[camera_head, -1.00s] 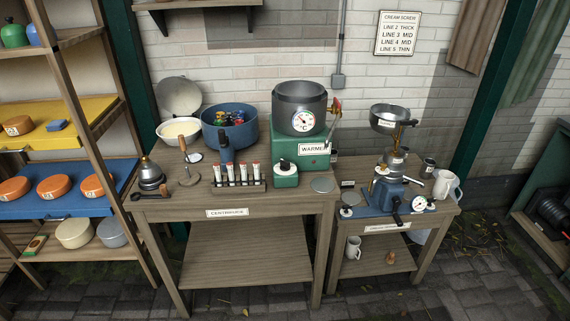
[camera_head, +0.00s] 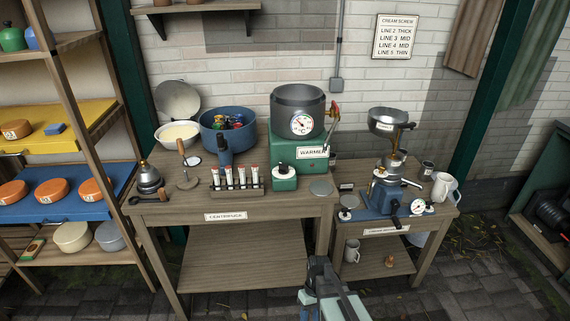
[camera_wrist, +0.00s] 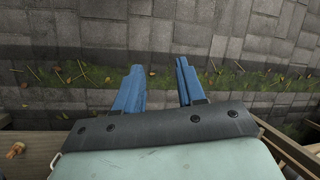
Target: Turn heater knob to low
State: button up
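A green heater (camera_head: 285,142) labelled WARMER stands on the wooden bench, with a grey pot (camera_head: 298,100) on top. The pot carries a round °C dial. In front of the heater is a small green box with a white round top and a black knob (camera_head: 283,168); its setting is too small to read. My gripper shows low at the front of the head view, its fingertips not clear there. In the wrist view my gripper (camera_wrist: 158,82) has its two blue fingers apart, with nothing between them, over the paving. It is well below and apart from the knob.
A red-handled lever (camera_head: 333,112) is beside the pot. A blue pot (camera_head: 240,128) stands behind. A separator machine (camera_head: 385,185) occupies the right bench.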

jog(key=w+a+r+n+t+y, duration=0.1)
jog(key=w+a+r+n, duration=0.15)
jog(key=w+r, duration=1.05)
notch_tip(320, 180, up, 39)
jog(key=n+t, duration=0.3)
jog(key=t, duration=0.3)
send_over(284, 164)
jog(key=s+d, duration=0.4)
jog(key=shift+y, duration=0.3)
jog(key=x, duration=1.3)
jog(key=shift+w+a, duration=0.1)
jog(key=shift+w, duration=0.05)
jog(key=shift+c, duration=0.3)
grip_shut()
